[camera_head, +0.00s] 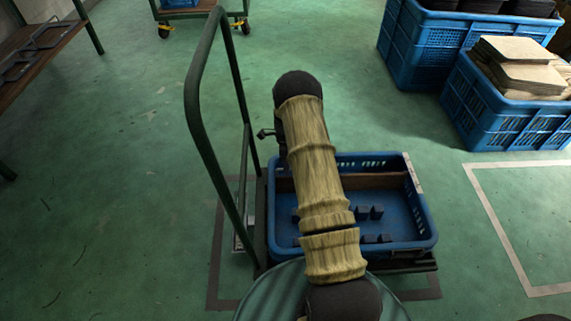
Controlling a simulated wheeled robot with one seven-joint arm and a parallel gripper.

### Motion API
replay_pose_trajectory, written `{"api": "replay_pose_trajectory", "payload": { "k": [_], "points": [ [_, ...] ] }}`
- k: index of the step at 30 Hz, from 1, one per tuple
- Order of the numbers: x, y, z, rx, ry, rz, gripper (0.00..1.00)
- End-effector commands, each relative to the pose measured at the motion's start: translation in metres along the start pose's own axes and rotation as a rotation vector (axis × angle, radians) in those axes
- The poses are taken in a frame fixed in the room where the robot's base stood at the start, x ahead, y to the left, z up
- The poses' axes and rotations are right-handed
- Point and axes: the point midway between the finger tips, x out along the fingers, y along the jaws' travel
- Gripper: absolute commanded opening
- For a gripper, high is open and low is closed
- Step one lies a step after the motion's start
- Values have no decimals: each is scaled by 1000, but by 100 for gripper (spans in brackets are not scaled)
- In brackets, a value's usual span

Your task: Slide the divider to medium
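A blue crate-like tray (426,229) sits low on a cart, right of the picture's middle. A brown board (385,181), which looks like the divider, stands across the tray near its far wall. Its left part is hidden behind my arm. Small dark blue blocks (376,212) stand in pairs on the tray floor, some partly hidden by my arm. My arm, in a tan sleeve, reaches up across the tray. My gripper does not show clearly, so I cannot see whether it touches the board.
The cart's dark green handle (193,92) rises left of my arm. A small dark lever or knob (266,133) shows beside the arm. Blue crates (483,108) stand at upper right, one holding tan boards (521,70). A wooden bench (35,50) is at upper left. The left floor is clear.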

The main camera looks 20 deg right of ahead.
Motion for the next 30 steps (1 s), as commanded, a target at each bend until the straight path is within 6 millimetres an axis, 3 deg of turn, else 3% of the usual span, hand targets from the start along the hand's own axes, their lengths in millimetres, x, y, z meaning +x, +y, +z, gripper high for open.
{"api": "replay_pose_trajectory", "payload": {
  "k": [8, 30],
  "points": [
    [-13, 0, 2, -4, 2, -1, 33],
    [-154, 2, 0, -2, 1, -3, 33]
  ]
}}
